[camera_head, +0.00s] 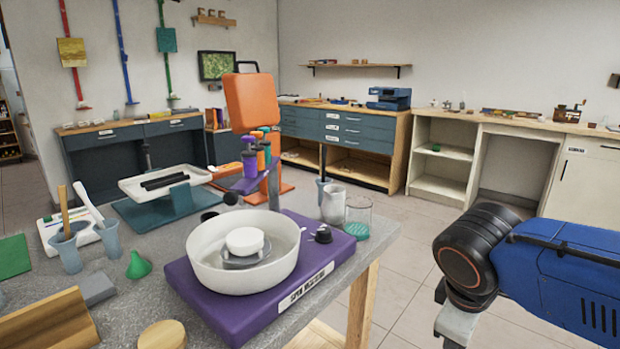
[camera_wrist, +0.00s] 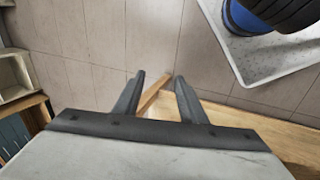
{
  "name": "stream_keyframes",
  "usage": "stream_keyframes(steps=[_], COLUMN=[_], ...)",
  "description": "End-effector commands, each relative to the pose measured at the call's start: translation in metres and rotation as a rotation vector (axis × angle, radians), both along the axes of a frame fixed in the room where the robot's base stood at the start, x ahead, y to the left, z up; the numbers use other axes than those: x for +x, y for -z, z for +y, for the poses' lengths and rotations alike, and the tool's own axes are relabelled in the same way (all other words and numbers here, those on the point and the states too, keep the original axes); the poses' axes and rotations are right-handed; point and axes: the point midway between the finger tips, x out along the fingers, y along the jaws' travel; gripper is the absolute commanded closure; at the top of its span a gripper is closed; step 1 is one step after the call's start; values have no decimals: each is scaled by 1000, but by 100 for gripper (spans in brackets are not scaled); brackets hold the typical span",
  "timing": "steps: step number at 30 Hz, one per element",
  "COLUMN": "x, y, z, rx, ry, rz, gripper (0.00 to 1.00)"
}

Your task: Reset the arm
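My gripper (camera_wrist: 156,90) shows in the wrist view with its two dark fingers apart and nothing between them. Beyond the fingers are floor tiles and a wooden bar. In the head view my blue arm with a black joint (camera_head: 560,270) reaches in from the right, to the right of the grey worktable (camera_head: 150,290). The gripper's fingers do not show in the head view. The arm appears apart from the things on the table.
A green funnel (camera_head: 138,265) and tool cups (camera_head: 68,254) stand left. Cabinets (camera_head: 350,140) line the back wall. Tiled floor (camera_head: 405,255) is clear between.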

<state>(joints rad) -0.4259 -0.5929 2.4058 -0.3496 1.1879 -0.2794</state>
Motion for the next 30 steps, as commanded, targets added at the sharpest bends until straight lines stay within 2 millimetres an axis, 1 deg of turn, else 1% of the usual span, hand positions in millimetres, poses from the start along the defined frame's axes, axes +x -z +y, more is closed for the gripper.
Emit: stream_keyframes(steps=[1, 4, 9, 15, 21, 30], x=[-5, -12, -22, -29, -32, -32], y=[4, 10, 20, 27, 29, 30], z=[-6, -11, -18, -24, -26, -26], rx=[40, 122, 259, 401, 477, 489], ry=[62, 179, 378, 589, 701, 720], rz=[-14, -42, -100, -172, -213, -220], gripper=[62, 62, 62, 62, 62, 62])
